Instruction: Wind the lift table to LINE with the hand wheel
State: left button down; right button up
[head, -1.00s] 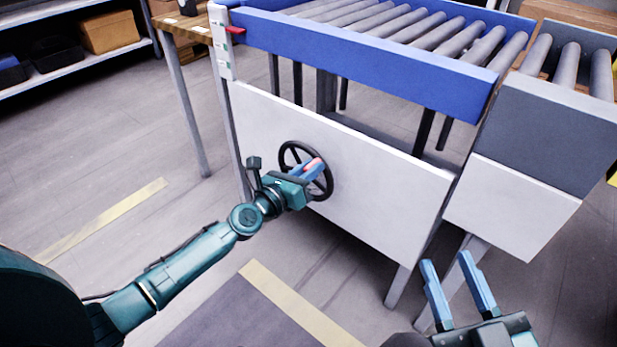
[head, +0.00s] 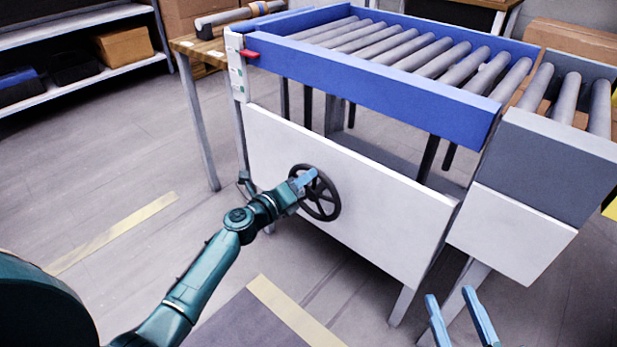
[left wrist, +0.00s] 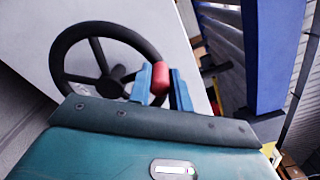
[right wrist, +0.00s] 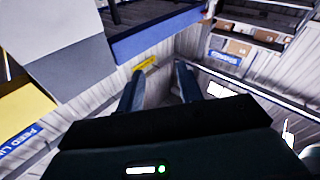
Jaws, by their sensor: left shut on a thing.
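The black hand wheel (head: 336,206) is on the white front panel of the lift table, whose blue frame (head: 390,92) carries grey rollers. My left gripper (head: 306,178) is at the wheel's upper left. In the left wrist view the wheel (left wrist: 62,48) shows with its red handle (left wrist: 161,78) between the blue fingers; the gripper is shut on that handle. A red pointer (head: 249,54) sits beside a white scale post (head: 237,75) with small green marks; its lettering is unreadable. My right gripper (head: 450,294) is open and empty, low at the right; its fingers also show apart in the right wrist view (right wrist: 159,82).
A fixed grey roller conveyor (head: 550,150) stands against the table's right end. A wooden bench (head: 190,45) is behind its left end. A shelf with boxes (head: 80,60) is at the far left. The floor in front is clear.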

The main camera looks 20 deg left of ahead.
pick_arm(q)
jog(key=shift+w+a+r+n+p, duration=0.2)
jog(key=shift+w+a+n+p, duration=0.1)
jog(key=shift+a+n, duration=0.15)
pick_arm(e)
jog(key=shift+s, duration=0.1)
jog(key=shift+f, duration=0.15)
pick_arm(q)
jog(key=c, duration=1.7)
grip_release()
jog(key=shift+c, duration=0.2)
jog(key=o, duration=0.5)
jog(key=shift+s+f, duration=0.1)
jog(key=shift+c, duration=0.2)
jog(key=shift+s, duration=0.25)
jog(key=p+v, duration=0.3)
jog(key=v, duration=0.9)
jog(key=shift+s+a, duration=0.15)
jog(key=shift+s, duration=0.15)
pick_arm(e)
jog(key=shift+w+d+m+g+h, duration=0.2)
jog(key=shift+d+m+g+h, duration=0.4)
jog(key=shift+h, duration=0.4)
